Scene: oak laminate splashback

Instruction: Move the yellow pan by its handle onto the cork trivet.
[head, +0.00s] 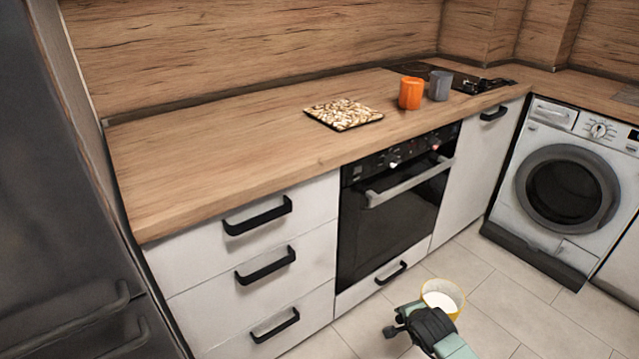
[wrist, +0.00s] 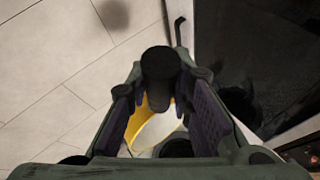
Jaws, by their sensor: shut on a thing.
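The yellow pan (head: 444,298), with a white inside, is at the bottom of the head view, off the counter, in front of the oven. In the wrist view the pan (wrist: 153,128) shows partly between the fingers. My gripper (head: 425,318) is shut on its handle; a dark round-ended piece (wrist: 160,64), which looks like the handle, sits between the fingers of my gripper (wrist: 158,90). The cork trivet (head: 343,114), a flat square with a mottled pale and brown top, lies on the counter above the oven, well apart from the pan. Nothing rests on it.
An orange mug (head: 411,93) and a grey mug (head: 440,85) stand right of the trivet, near the black hob (head: 465,80). The wooden counter (head: 220,140) is clear left of the trivet. The oven handle (head: 410,183) and drawer handles (head: 258,215) stick out from the fronts.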

